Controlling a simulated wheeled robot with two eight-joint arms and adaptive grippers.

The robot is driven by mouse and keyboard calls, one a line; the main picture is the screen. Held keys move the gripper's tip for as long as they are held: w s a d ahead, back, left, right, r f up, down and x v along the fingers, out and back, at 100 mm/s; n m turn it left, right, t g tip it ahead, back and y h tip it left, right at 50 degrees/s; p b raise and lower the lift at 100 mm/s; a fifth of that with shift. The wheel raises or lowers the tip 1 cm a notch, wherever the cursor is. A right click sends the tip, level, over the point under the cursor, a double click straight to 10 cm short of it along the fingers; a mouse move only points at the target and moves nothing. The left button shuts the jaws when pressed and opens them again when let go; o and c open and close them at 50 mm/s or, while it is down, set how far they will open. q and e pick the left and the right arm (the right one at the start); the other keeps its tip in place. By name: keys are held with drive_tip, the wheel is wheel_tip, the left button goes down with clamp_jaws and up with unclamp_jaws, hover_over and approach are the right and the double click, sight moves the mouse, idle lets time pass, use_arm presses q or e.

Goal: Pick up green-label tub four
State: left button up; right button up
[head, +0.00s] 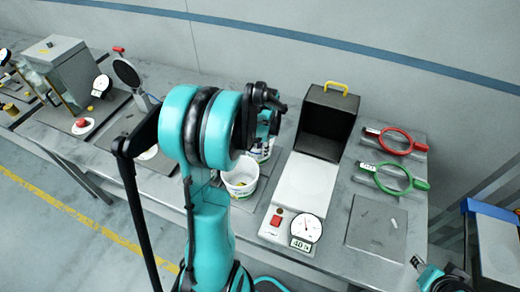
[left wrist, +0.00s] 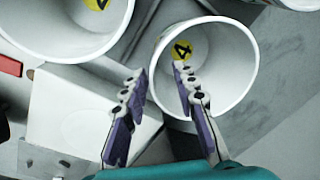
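In the left wrist view a white round tub (left wrist: 235,45) has a yellow disc marked 4 inside it. My left gripper (left wrist: 159,75) is open; its two purple-padded fingers appear to straddle the tub's left rim, one over the opening and one outside. I cannot tell whether they touch it. A second white tub (left wrist: 45,35), with a yellow disc marked 2, is at upper left. No green label shows clearly. My right gripper (head: 418,264) is at the lower right, its fingers unclear.
A scale with a dial (head: 307,228) and a white plate stands right of the tubs, with a dark box (head: 327,120) behind. Red (head: 395,141) and green (head: 392,178) ring tools lie farther right. A grey plate (head: 377,225) lies in front of them.

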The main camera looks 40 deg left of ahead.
use_arm(q)
drive_tip(key=b, duration=0.2)
hover_over(262, 165)
wheel_tip(262, 165, down, 6)
drive_tip(key=shift+d, duration=0.1)
drive_tip(key=shift+f, duration=0.5)
clamp_jaws()
